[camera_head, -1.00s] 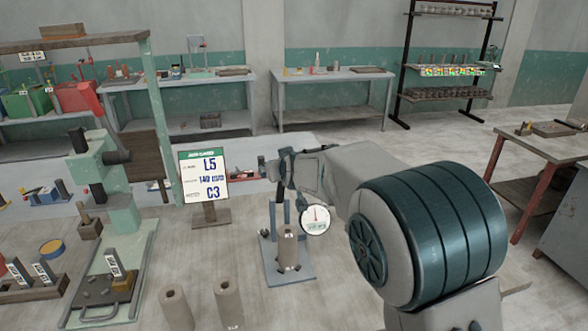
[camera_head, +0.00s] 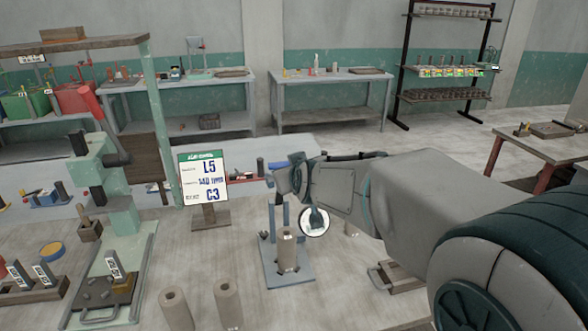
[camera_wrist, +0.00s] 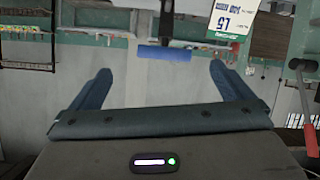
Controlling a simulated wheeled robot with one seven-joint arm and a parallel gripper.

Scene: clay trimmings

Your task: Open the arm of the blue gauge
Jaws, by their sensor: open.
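The gauge stands on a blue-grey base plate (camera_head: 302,274), with blue uprights (camera_head: 272,220) and a round white dial (camera_head: 309,231) at its right. A clay cylinder (camera_head: 288,256) stands upright on the plate. My gripper (camera_head: 293,190) is above and at the gauge's upper end, and a blue-grey part of it overlaps the dial in the picture; contact cannot be told. In the wrist view my gripper (camera_wrist: 160,70) is open and empty, its fingers spread wide. A blue bar (camera_wrist: 163,54) on a dark stem lies ahead between the fingertips; it seems to be part of the gauge.
A job card sign (camera_head: 203,178) stands left of the gauge. Two clay cylinders (camera_head: 175,308) (camera_head: 228,303) stand in front. A green press (camera_head: 120,208) is at the left. A small tray (camera_head: 385,280) lies to the right under my arm.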

